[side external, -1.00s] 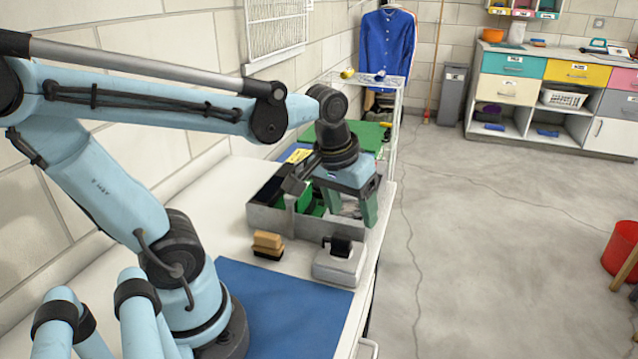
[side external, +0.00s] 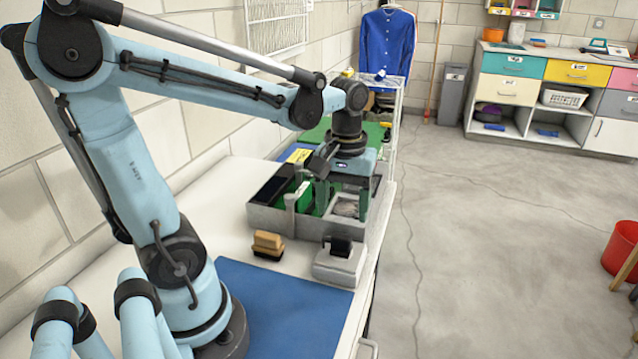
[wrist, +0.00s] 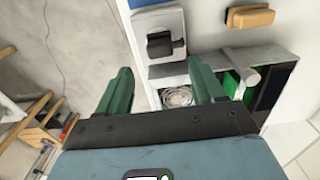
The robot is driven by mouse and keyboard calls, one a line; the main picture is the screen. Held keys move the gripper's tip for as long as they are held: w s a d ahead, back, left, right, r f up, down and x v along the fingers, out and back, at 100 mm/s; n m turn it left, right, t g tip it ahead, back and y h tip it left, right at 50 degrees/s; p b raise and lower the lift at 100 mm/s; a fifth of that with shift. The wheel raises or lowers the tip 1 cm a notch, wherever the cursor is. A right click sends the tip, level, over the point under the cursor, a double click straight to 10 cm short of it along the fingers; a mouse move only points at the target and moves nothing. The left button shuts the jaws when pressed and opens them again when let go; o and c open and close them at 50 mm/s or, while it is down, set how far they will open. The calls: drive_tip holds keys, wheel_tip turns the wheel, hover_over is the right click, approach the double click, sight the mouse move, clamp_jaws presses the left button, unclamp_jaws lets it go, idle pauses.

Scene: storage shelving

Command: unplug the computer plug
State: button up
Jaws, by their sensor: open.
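A black plug (side external: 340,246) sits on a pale grey socket box (side external: 337,268) at the front right of the bench. In the wrist view the plug (wrist: 160,44) shows on the box's face (wrist: 158,22), beyond the gap between my fingers. A grey open computer case (side external: 268,218) with green boards stands just behind the box. My gripper (side external: 344,206) is open, with its green fingers over the right part of the case, behind the plug. In the wrist view my gripper (wrist: 160,75) is apart from the plug, and nothing is between the fingers.
A tan and black brush-like block (side external: 267,245) lies left of the box. A blue mat (side external: 285,300) covers the near bench. A round fan (wrist: 178,97) lies in the case near my fingers. The bench's right edge is close to the box.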

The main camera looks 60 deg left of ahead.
sight(342, 236)
drive_tip(key=shift+f, duration=4.2)
clamp_jaws()
drive_tip(key=shift+r, duration=3.05)
